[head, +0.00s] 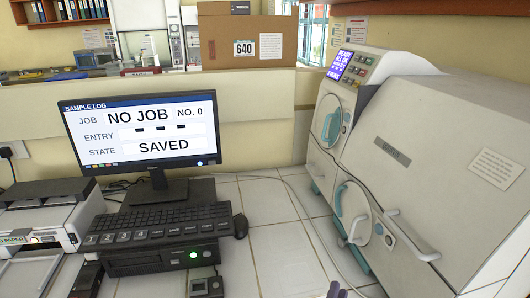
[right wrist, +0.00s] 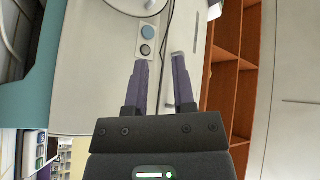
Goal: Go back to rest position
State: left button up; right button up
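My right gripper (right wrist: 160,62) shows in the right wrist view with its two purple fingers apart and nothing between them. In the head view only a purple fingertip of it (head: 336,291) shows at the bottom edge, in front of the white incubator (head: 395,160). In the right wrist view a pale machine face with round buttons (right wrist: 147,40) lies beyond the fingers; contact cannot be told. My left gripper is not in view.
A monitor (head: 142,130) reads NO JOB, NO. 0, SAVED. Bare tiles (head: 280,250) lie between keyboard and incubator. Orange-brown shelving (right wrist: 228,70) shows in the right wrist view.

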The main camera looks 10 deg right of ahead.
jog(key=s+a+f+n+g+y+b, duration=0.15)
jog(key=s+f+n+y, duration=0.3)
jog(key=f, duration=0.45)
jog(key=s+a+f+n+g+y+b, duration=0.1)
jog(key=s+a+f+n+g+y, duration=0.15)
jog(key=f+n, duration=0.45)
jog(key=s+a+f+n+g+y+b, duration=0.15)
jog(key=s+f+y, duration=0.3)
jog(key=f, duration=0.65)
pick_arm(q)
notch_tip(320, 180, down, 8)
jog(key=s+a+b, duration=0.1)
jog(key=b, duration=0.2)
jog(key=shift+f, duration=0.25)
pick_arm(e)
jog(key=s+d+f+n+g, duration=0.1)
jog(key=s+f+g, duration=0.3)
jog(key=s, duration=0.4)
jog(key=s+d+f+n+g+h, duration=0.1)
jog(key=s+d+f+n+g, duration=0.1)
jog(key=s, duration=0.6)
jog(key=s+d+f+n+g, duration=0.1)
jog(key=s+f+n+g, duration=0.2)
jog(key=s, duration=0.6)
notch_tip(320, 180, down, 4)
jog(key=g, duration=0.2)
jog(key=shift+d+g, duration=0.35)
